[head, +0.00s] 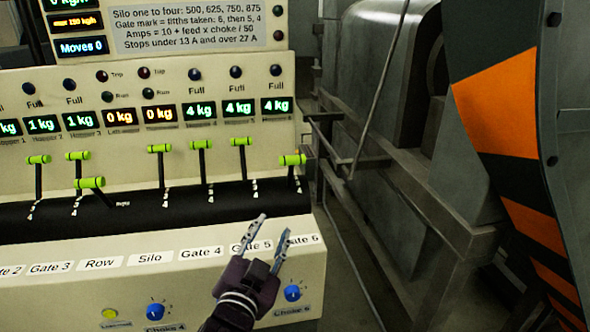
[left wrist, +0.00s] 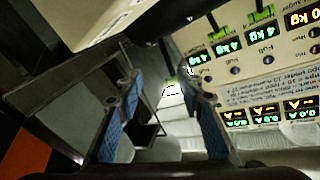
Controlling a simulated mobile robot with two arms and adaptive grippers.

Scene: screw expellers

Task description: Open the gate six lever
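The gate six lever (head: 292,160) is the rightmost in the row, with a bright green crossbar handle, above the "Gate 6" label. Its handle sits lower than that of the gate five lever (head: 240,141) beside it. My left gripper (head: 274,226) is open and empty, in front of the panel near the Gate 5 and Gate 6 labels, below the lever and apart from it in the picture. In the left wrist view its two blue-padded fingers (left wrist: 165,90) stand apart. A small green patch shows between them, too small to identify surely. My right gripper is not in view.
Other green levers, such as the silo lever (head: 159,148) and gate four lever (head: 200,144), stand to the left. The Choke 6 knob (head: 293,293) is beside my gripper. A grey machine (head: 430,200) and an orange-and-black striped guard (head: 505,110) stand right of the console.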

